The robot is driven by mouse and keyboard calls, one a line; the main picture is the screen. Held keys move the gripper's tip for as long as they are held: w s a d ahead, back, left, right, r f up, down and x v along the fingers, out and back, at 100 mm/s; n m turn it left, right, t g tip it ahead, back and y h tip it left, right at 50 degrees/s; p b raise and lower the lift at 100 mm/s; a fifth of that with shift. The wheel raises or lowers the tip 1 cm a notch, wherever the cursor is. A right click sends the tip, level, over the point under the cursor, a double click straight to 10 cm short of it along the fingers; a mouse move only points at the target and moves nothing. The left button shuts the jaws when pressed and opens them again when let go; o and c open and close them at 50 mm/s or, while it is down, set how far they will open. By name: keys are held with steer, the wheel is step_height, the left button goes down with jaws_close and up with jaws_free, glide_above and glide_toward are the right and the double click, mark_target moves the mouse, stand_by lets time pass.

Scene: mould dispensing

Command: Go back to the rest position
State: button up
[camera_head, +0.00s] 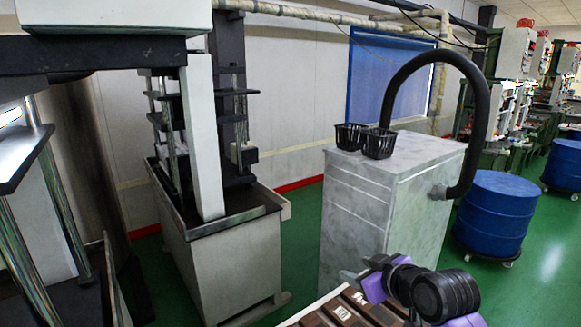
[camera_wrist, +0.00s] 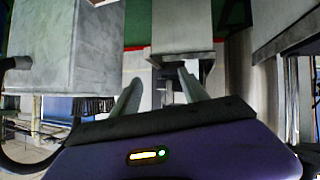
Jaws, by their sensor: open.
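My gripper (camera_head: 362,277) shows at the lower right of the head view, with its grey fingers pointing left. It is above the edge of a surface that holds brown mould blocks (camera_head: 352,299). In the wrist view my gripper (camera_wrist: 160,88) has its two fingers apart, with nothing between them. The dark and purple gripper body fills the bottom of the wrist view.
A marbled grey cabinet (camera_head: 361,210) with two black baskets (camera_head: 378,143) on top and a black hose (camera_head: 478,75) stands behind my gripper. A press machine (camera_head: 222,253) stands to the left. Blue drums (camera_head: 496,216) are at the right. Green floor shows between them.

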steer(key=s+d+f+m+t+h+b, duration=0.1)
steer(key=s+f, duration=0.3)
steer(key=s, duration=1.3)
steer(key=s+d+f+m+t+h+b, duration=0.1)
steer(key=s+f+m+b, duration=0.2)
steer(key=s, duration=1.5)
steer(key=s+d+f+m+t+h+b, duration=0.1)
steer(key=s+f, duration=0.4)
steer(key=s, duration=1.3)
steer(key=shift+d+f+m+t+h+b, duration=0.3)
steer(key=shift+d+m+h+b, duration=0.1)
steer(key=shift+m, duration=0.4)
